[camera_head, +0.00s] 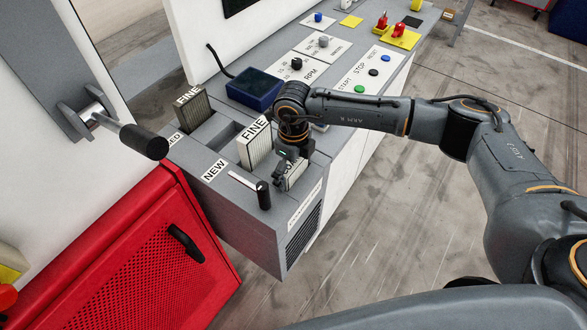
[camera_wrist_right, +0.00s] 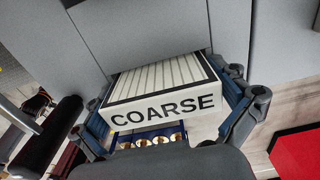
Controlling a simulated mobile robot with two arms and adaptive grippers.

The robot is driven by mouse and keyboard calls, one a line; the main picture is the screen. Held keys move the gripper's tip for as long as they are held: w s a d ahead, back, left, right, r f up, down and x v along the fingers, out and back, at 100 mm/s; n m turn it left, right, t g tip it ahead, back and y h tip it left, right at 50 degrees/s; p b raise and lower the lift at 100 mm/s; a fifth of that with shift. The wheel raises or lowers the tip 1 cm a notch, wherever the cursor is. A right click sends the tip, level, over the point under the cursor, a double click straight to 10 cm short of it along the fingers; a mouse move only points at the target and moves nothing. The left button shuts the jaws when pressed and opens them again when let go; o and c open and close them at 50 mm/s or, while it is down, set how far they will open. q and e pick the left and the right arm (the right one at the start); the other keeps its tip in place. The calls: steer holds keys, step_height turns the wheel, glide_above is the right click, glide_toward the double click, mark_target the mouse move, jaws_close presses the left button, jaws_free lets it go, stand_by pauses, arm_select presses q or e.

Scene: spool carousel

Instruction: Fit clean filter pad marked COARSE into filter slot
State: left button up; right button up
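The clean filter pad marked COARSE (camera_wrist_right: 163,109) is white and pleated with a dark-edged frame. It lies between the two fingers of my right gripper (camera_wrist_right: 168,112), which touch its sides. In the head view the right gripper (camera_head: 282,155) is above the front end of the grey bench, partly hiding the COARSE pad (camera_head: 293,174). I cannot tell if the pad is clear of its holder. A clean pad marked FINE (camera_head: 254,146) stands beside it, behind the NEW label (camera_head: 214,170). A darker FINE pad (camera_head: 193,108) stands at the back left. My left gripper is not in view.
A black-handled lever (camera_head: 263,193) stands at the bench's front, and a larger black handle (camera_head: 143,142) juts out at left. A dark blue box (camera_head: 254,89) and a button panel (camera_head: 370,74) are further along the bench. A red cabinet (camera_head: 150,260) stands in front.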

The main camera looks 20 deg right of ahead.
steer(key=shift+r+p, duration=0.5)
step_height(320, 180, up, 10)
steer(key=b, duration=0.5)
steer(key=shift+r, duration=0.8)
